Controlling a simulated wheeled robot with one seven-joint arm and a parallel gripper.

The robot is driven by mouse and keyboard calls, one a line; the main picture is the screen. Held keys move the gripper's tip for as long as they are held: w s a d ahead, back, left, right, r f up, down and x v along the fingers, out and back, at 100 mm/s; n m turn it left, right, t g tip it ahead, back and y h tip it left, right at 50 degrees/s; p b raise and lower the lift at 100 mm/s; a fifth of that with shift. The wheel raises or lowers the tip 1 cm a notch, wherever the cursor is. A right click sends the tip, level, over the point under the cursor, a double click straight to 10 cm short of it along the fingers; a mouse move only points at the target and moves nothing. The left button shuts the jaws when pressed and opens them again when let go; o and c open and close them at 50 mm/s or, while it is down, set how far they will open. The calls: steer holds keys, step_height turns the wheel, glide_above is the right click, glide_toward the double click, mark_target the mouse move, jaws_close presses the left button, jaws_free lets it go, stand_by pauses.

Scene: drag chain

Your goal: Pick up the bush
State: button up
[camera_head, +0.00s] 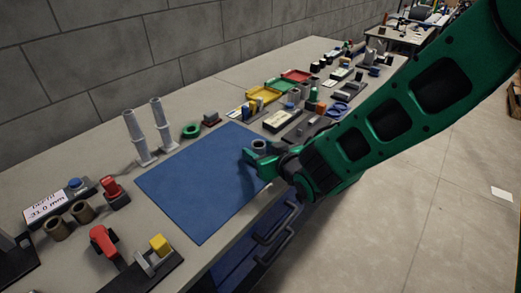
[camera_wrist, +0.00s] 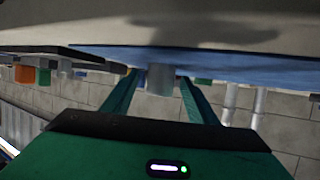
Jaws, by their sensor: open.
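A short grey cylinder (camera_head: 259,145), which looks like the bush, stands on the right part of the blue mat (camera_head: 190,185). Its dark open top shows in the head view. In the wrist view, which is upside down, the grey cylinder (camera_wrist: 160,79) sits between the two green fingers. My gripper (camera_head: 255,154) is low over the mat's right edge, right at the cylinder. In the wrist view the fingers of my gripper (camera_wrist: 160,84) are apart, one on each side of it. I cannot tell whether either finger touches it.
Two tall grey posts (camera_head: 161,123) and a green ring (camera_head: 191,130) stand behind the mat. Yellow (camera_head: 264,94), green and red trays lie farther back. Brown cylinders (camera_head: 83,211) and a red part (camera_head: 103,240) are at the left. Most of the mat is clear.

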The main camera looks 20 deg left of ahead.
steer(key=shift+x, duration=0.75)
steer(key=shift+c, duration=0.3)
steer(key=c, duration=1.2)
steer(key=shift+r, duration=0.1)
steer(key=shift+c, duration=0.2)
